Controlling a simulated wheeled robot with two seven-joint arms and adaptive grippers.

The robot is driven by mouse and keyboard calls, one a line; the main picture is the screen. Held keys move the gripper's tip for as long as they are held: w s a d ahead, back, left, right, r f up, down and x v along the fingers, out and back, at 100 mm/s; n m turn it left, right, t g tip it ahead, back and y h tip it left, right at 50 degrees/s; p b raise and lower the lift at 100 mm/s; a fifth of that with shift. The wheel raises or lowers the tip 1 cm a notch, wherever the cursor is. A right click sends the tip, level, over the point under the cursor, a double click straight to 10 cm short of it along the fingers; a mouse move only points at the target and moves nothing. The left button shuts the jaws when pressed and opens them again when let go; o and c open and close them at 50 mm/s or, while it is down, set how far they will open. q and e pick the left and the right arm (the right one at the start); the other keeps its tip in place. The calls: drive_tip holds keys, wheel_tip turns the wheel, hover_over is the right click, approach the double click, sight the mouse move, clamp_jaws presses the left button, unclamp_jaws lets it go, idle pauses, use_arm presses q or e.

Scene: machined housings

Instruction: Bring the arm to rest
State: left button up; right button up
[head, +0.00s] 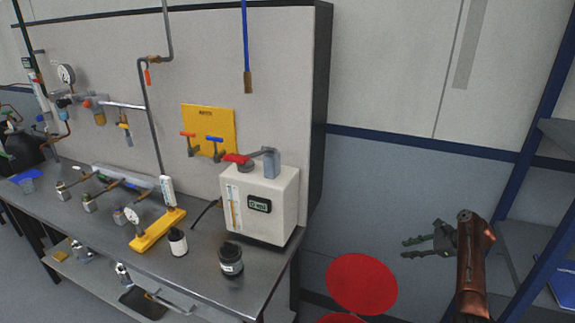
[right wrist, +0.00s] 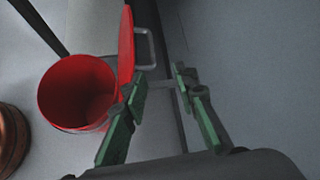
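My right gripper (head: 408,248) shows at the lower right of the head view, in the air to the right of the bench and apart from it. It also shows in the right wrist view (right wrist: 160,92), with its green-padded fingers spread and nothing between them. The gripper is open and empty. My left arm and left gripper are not in the head view.
A red bin (right wrist: 77,92) with a raised red lid (right wrist: 126,45) stands on the floor near the right gripper; the red lid (head: 361,284) shows in the head view. A metal bench (head: 110,225) with a white box (head: 260,205) and jars fills the left. Blue shelving (head: 540,130) stands right.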

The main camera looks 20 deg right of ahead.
drive_tip(key=s+f+n+g+h+p, duration=0.15)
drive_tip(key=s+f, duration=0.25)
drive_tip(key=f, duration=0.7)
drive_tip(key=s+f+n+g+h+p, duration=0.15)
drive_tip(key=s+f, duration=0.25)
drive_tip(key=f, duration=0.8)
drive_tip(key=s+a+f+n+g+h+p, duration=0.25)
drive_tip(key=s+f+n, duration=0.35)
drive_tip(key=s+f, duration=1.5)
drive_tip(key=s+a+f+n+g+h+p, duration=0.1)
drive_tip(key=s+a+f+n, duration=0.45)
drive_tip(key=s+f, duration=0.4)
drive_tip(key=s+a+f+n+g+h+p, duration=0.1)
drive_tip(key=s+a+f+n, duration=0.45)
drive_tip(key=s, duration=0.75)
drive_tip(key=s+a+f+n+y, duration=0.1)
drive_tip(key=s+a+n, duration=0.2)
drive_tip(key=s+a, duration=0.6)
drive_tip(key=s+a+f+n+y+p, duration=0.1)
drive_tip(key=s+a+f+n, duration=0.1)
drive_tip(key=s+a, duration=0.7)
drive_tip(key=a+n, duration=0.1)
drive_tip(key=a, duration=0.2)
drive_tip(key=shift+s+a+f, duration=0.25)
drive_tip(key=shift+a+f, duration=0.05)
